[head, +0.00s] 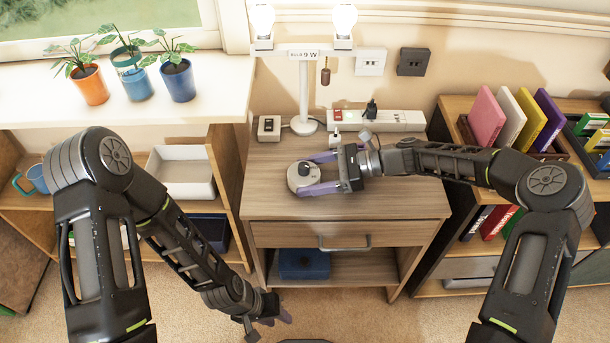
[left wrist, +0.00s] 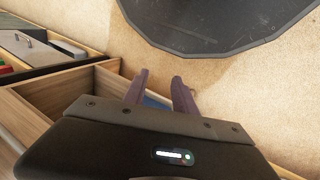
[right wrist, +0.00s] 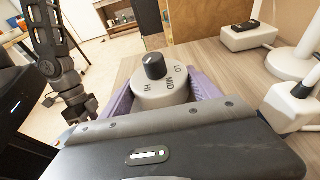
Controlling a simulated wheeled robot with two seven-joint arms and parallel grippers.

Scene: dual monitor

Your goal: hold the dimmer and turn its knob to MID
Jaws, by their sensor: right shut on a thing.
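The dimmer (head: 303,177) is a round off-white puck with a black knob, on the wooden cabinet top. In the right wrist view the dimmer (right wrist: 163,95) carries the labels HI, MID and LO on its rim. Its black knob (right wrist: 155,66) has a light mark on top; I cannot tell exactly which label it faces. My right gripper (head: 322,172) is shut on the dimmer, with purple fingers on both sides of it; it also shows in the right wrist view (right wrist: 163,100). My left gripper (left wrist: 160,92) is open and empty, low in front of the cabinet.
A white lamp stand (head: 303,95) with two lit bulbs stands behind the dimmer. A power strip (head: 385,120) and a small switch box (head: 269,128) are on the cabinet's back edge. Potted plants (head: 137,82) line the sill.

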